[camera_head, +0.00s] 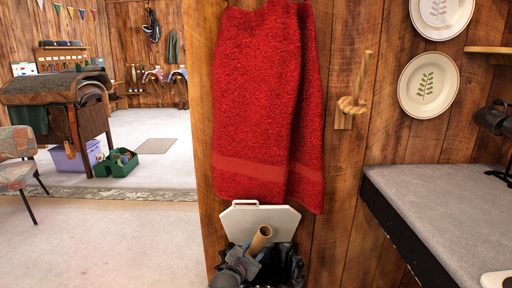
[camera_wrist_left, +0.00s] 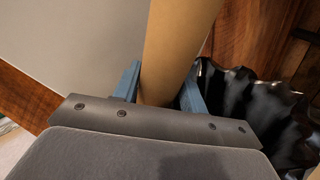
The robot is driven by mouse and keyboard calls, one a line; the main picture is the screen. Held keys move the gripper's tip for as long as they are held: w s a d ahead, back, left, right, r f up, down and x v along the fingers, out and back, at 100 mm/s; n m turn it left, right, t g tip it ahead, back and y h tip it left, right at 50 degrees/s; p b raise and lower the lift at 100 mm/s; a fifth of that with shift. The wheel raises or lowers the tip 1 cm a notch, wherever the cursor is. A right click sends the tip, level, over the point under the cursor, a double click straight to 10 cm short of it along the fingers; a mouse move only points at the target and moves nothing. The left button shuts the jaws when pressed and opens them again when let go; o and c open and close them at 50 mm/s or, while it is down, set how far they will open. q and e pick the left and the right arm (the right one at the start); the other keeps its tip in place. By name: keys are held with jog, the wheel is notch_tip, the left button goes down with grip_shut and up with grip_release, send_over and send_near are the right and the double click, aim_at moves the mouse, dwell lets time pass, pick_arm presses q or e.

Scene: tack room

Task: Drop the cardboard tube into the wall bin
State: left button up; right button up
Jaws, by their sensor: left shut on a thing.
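The cardboard tube (camera_head: 261,236) is a plain tan cylinder, tilted, at the bottom middle of the head view. My left gripper (camera_head: 254,253) is shut on it. In the left wrist view the tube (camera_wrist_left: 178,45) stands between the two blue fingers of the gripper (camera_wrist_left: 162,88). The wall bin (camera_head: 293,268) has a black liner and a raised whitish lid (camera_head: 285,221) behind the tube. The tube and gripper are over the bin's opening in the head view. The liner (camera_wrist_left: 235,100) is right of the tube in the wrist view. The tube's lower end is hidden.
A red towel (camera_head: 262,100) hangs on the wooden wall above the bin. A wooden peg (camera_head: 352,104) sticks out to its right. A grey-topped counter (camera_head: 440,215) stands at the right. Open floor (camera_head: 100,240) lies to the left.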

pick_arm(q)
jog(key=shift+f, duration=0.3)
jog(key=o, duration=1)
jog(key=shift+o, duration=0.2)
